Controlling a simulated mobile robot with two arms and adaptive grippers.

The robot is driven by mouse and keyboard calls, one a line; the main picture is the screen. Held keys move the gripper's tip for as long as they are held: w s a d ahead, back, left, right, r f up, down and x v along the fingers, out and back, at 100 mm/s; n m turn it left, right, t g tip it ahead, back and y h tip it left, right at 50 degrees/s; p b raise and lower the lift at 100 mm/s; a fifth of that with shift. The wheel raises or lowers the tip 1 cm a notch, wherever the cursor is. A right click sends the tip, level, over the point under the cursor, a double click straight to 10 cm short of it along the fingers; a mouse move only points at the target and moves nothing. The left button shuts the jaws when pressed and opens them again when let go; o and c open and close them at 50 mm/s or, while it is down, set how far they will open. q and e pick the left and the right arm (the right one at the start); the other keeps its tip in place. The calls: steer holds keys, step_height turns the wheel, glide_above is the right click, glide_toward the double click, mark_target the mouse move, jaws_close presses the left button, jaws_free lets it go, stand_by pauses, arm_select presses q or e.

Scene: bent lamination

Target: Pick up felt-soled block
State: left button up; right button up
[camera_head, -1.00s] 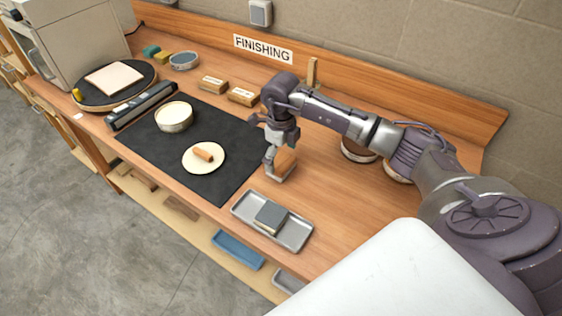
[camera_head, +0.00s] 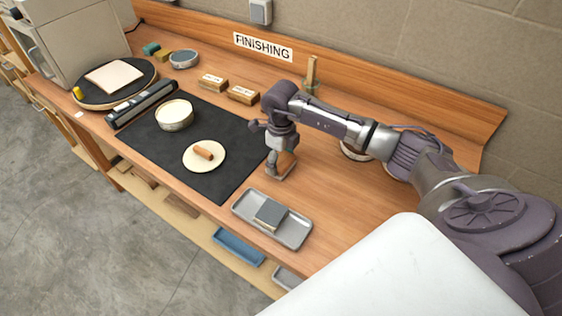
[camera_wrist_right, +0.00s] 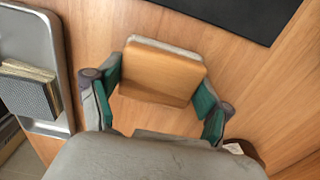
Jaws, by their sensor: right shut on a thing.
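The felt-soled block (camera_wrist_right: 160,74) is a tan wooden block with a pale grey layer showing along its far edge in the right wrist view. It sits between the green-padded fingers of my right gripper (camera_wrist_right: 158,95), which is shut on it. In the head view my right gripper (camera_head: 280,172) points down at the bench, right of the black mat, and largely hides the block. I cannot tell a clear gap between block and bench. My left gripper is not in view.
A grey metal tray (camera_head: 297,233) holding a grey-topped block (camera_head: 270,214) lies close in front of the gripper. The black mat (camera_head: 225,180) carries a cream bowl (camera_head: 174,116) and a pale disc (camera_head: 211,161) with a brown roll. Two small labelled blocks (camera_head: 243,94) stand behind.

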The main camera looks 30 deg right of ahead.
mark_target(283, 161)
steer(key=shift+r, duration=0.15)
steer(key=shift+r, duration=0.25)
steer(key=r+b, duration=0.1)
steer(key=s+r+b, duration=0.1)
steer(key=r, duration=0.1)
steer(key=shift+d+r, duration=0.1)
steer(key=shift+r, duration=0.2)
steer(key=s+r+b, duration=0.3)
steer(key=s+r, duration=0.3)
steer(key=s, duration=0.4)
steer(key=shift+s+r, duration=0.35)
steer(key=shift+s, duration=0.05)
steer(key=o, duration=0.5)
steer(key=c, duration=0.3)
steer(key=shift+c, duration=0.2)
